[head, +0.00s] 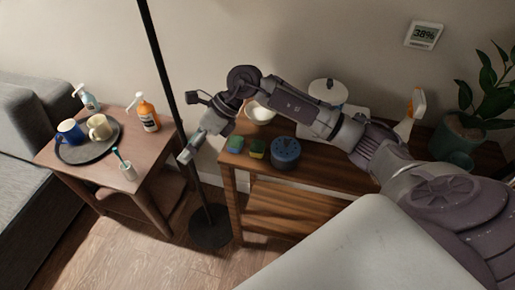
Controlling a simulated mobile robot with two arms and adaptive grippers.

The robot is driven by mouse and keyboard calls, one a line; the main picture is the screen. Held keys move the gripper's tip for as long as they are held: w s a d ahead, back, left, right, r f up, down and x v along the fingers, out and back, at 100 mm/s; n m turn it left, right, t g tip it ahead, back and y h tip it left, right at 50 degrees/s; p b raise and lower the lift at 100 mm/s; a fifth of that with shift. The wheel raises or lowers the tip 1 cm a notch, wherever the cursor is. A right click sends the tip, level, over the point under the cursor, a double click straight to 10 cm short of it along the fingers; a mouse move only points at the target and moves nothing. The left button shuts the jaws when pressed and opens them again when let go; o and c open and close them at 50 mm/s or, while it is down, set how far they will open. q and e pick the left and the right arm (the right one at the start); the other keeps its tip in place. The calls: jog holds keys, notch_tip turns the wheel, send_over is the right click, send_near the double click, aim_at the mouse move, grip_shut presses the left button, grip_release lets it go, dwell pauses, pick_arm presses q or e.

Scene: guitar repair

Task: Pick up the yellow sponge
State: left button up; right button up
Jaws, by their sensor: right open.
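The yellow sponge (257,150), with a dark green top, lies near the front edge of the wooden shelf unit's top (340,178). A blue-green sponge (235,143) lies just left of it. My right gripper (190,152) is open, pointing down and left, in front of the lamp pole and left of the shelf unit. It is apart from the sponge, with nothing seen between its fingers. My left gripper is not in view.
A blue round container (285,152) stands right of the sponge, and a white bowl (260,113) behind. A black lamp pole (168,70) rises beside my right gripper. A side table (75,172) holds a tray (75,156) with mugs, bottles and a cup.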

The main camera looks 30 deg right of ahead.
jog(key=w+d+h, duration=0.1)
jog(key=d+h, duration=0.5)
jog(key=d, duration=0.6)
jog(key=g+h, duration=0.1)
jog(key=h, duration=0.2)
send_over(258, 145)
notch_tip(258, 145, down, 6)
jog(key=shift+s+r+p, duration=0.1)
jog(key=shift+r+p, duration=0.1)
jog(key=shift+p, duration=0.2)
jog(key=shift+a+f+p, duration=0.1)
jog(key=shift+f+p, duration=0.65)
jog(key=shift+f, duration=2.45)
jog(key=c, duration=0.8)
